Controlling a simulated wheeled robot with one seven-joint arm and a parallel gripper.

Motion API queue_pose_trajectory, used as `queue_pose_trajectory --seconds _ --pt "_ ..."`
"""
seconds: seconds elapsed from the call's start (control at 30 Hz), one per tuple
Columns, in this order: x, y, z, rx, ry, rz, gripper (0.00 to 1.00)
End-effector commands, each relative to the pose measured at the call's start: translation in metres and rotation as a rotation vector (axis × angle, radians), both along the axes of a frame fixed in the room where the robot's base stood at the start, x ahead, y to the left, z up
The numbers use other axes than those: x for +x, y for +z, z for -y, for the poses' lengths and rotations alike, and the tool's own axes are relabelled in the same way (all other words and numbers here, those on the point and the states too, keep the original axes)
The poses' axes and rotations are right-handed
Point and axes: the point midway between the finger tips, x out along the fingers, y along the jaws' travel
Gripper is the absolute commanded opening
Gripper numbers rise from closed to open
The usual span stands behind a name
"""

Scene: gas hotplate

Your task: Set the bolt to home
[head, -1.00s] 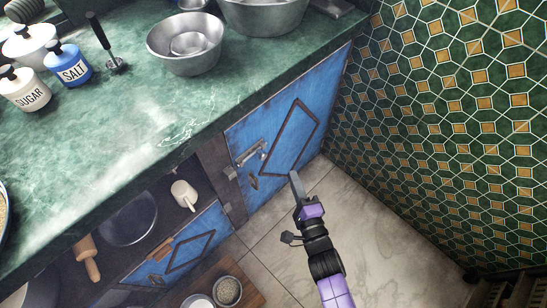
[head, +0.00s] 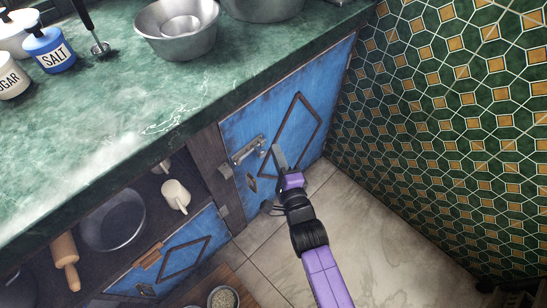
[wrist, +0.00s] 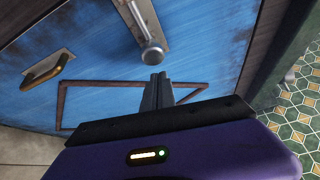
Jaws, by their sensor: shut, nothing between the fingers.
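The metal bolt (head: 247,150) is mounted near the upper left of the blue cabinet door (head: 290,118), by the dark frame post. In the wrist view its round knob (wrist: 152,54) sticks out from the plate, just beyond my fingertips. My gripper (head: 277,152) is shut and empty, in front of the door and just right of the bolt. In the wrist view the closed fingers (wrist: 158,82) point at the knob; I cannot tell whether they touch it.
A door handle (wrist: 47,70) sits below the bolt on the door. The green marble counter (head: 110,115) overhangs above, with metal bowls (head: 178,28) on it. A tiled wall (head: 450,130) stands to the right. The floor (head: 350,240) below is clear.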

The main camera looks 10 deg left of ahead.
Motion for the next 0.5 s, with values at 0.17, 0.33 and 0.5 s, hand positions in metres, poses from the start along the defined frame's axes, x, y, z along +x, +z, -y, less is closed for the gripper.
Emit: queue_pose_trajectory --seconds 0.17,0.33,0.5 --pt "-0.0048 0.0037 -0.0051 0.001 0.002 0.0 0.0" --pt "-0.0076 0.0035 -0.0075 0.0 -0.002 -0.002 0.0" --pt "-0.0092 0.0028 -0.0088 -0.001 -0.005 -0.001 0.0"
